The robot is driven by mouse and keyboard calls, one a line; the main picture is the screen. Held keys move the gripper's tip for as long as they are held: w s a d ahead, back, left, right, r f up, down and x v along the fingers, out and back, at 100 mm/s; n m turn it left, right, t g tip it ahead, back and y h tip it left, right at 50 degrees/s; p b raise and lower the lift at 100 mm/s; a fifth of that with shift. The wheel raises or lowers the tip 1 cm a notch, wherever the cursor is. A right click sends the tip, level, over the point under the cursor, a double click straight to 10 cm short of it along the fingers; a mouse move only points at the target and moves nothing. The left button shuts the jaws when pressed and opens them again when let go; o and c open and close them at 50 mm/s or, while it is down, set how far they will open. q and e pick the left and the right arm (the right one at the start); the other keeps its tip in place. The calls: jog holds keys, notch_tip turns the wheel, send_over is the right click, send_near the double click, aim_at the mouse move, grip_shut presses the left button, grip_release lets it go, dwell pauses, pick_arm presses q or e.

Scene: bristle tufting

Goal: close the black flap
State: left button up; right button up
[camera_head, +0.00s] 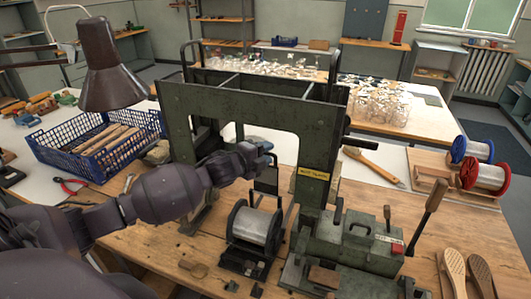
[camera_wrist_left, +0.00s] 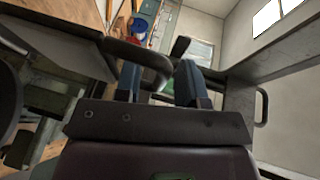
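The green press-like machine (camera_head: 240,96) stands in the middle of the bench. A small black upright piece (camera_head: 267,186), which may be the black flap, stands in the machine's opening above a spool of pale wire (camera_head: 257,228). My left gripper (camera_head: 266,150) is at the top of this piece, close to the machine's right post. In the left wrist view my left gripper's two blue-grey fingers (camera_wrist_left: 160,82) are apart. A curved black bar (camera_wrist_left: 142,54) crosses in front of the left finger and reaches into the gap; I cannot tell whether it touches. My right gripper is not in view.
A blue crate (camera_head: 98,145) and a brown lamp (camera_head: 110,70) stand to the left. A green lever unit (camera_head: 350,240) stands right of the wire spool. Red and blue spools (camera_head: 480,165), a brush (camera_head: 372,166) and wooden brush bodies (camera_head: 468,272) lie further right.

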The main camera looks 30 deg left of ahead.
pick_arm(q)
grip_shut()
jog(key=shift+f, duration=0.1)
dwell(0.4)
